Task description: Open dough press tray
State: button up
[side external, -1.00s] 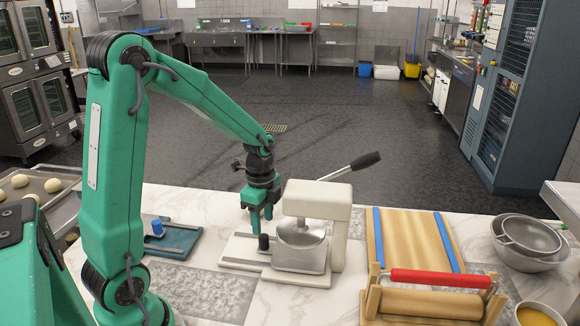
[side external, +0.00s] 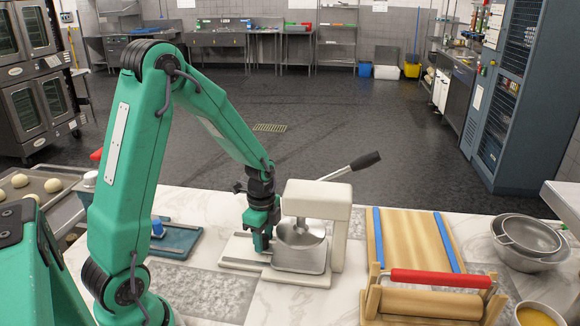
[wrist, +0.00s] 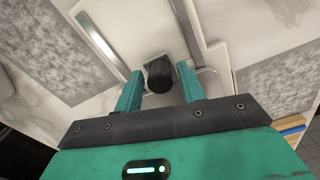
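The cream dough press (side external: 340,235) stands on the marble counter, its black-handled lever (side external: 350,165) raised to the right. Its metal tray (side external: 300,258) sits in the press under the round plunger, with no clear gap showing. The tray's black knob (wrist: 158,75) points toward my gripper in the wrist view. My gripper (side external: 263,245) is low at the left side of the press. In the wrist view my gripper (wrist: 158,72) is open, with one finger on each side of the knob and small gaps beside it. In the side view the fingers mostly hide the knob.
A teal board with a blue knob (side external: 158,228) lies to the left. A wooden frame with a red-handled rolling pin (side external: 440,278) stands to the right, with metal bowls (side external: 530,240) beyond it. Dough balls (side external: 20,180) lie on a tray at far left.

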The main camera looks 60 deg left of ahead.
grip_shut()
jog(key=s+a, duration=0.9)
jog(key=shift+a+r, duration=0.1)
jog(key=shift+a, duration=0.05)
jog(key=shift+o, duration=1.3)
grip_release()
jog(key=shift+r, duration=0.15)
notch_tip(320, 180, up, 8)
jog(key=shift+f, duration=0.25)
